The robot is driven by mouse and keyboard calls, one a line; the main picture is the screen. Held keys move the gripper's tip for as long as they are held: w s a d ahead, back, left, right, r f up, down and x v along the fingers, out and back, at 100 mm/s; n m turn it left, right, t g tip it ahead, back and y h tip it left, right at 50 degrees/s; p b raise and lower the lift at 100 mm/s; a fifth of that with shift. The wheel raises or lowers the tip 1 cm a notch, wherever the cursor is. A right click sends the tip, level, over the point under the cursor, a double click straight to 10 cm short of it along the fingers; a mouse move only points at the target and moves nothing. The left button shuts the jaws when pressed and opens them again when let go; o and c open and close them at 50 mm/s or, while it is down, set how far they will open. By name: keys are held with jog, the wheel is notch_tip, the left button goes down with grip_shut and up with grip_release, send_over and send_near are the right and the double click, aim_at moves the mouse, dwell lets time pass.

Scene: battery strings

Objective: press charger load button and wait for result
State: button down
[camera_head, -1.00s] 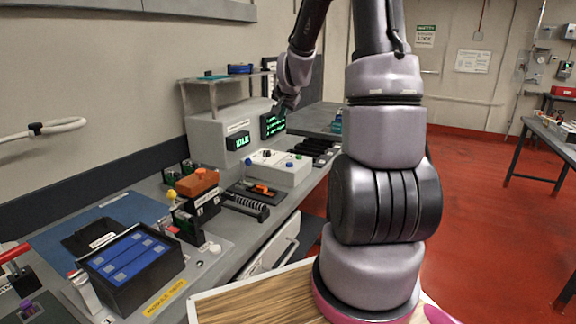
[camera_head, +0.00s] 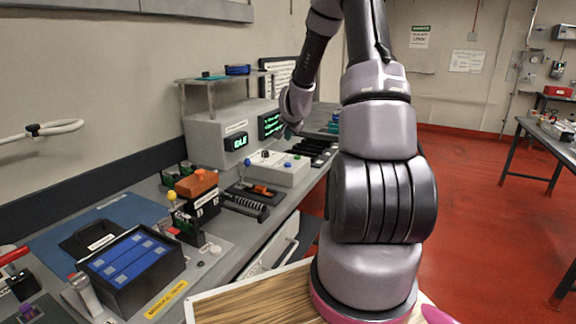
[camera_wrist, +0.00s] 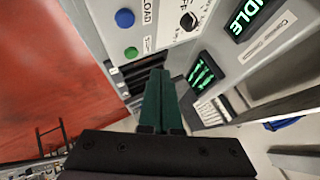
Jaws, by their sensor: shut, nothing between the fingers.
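The charger is a grey cabinet (camera_head: 205,143) with a green "IDLE" display (camera_head: 237,143), also in the wrist view (camera_wrist: 245,14), and a second green-text screen (camera_head: 270,124), also in the wrist view (camera_wrist: 201,73). In front is a pale sloped control box (camera_head: 270,172) with a black knob (camera_wrist: 189,20), a blue button (camera_wrist: 124,18) beside the word "LOAD", and a green button (camera_wrist: 131,52). My gripper (camera_head: 288,132) is shut and empty, above the box's far right end. Its dark green fingers (camera_wrist: 160,95) point toward the panel, apart from both buttons.
Black slots (camera_head: 318,150) lie right of the control box. A shelf (camera_head: 215,80) overhangs the charger. Red floor is open at right.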

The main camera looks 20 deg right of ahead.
aim_at(288, 165)
jog(key=shift+f, duration=3.85)
jog(key=shift+f, duration=0.4)
jog(key=shift+f, duration=0.5)
jog(key=shift+r, duration=0.9)
jog(key=shift+r, duration=2.5)
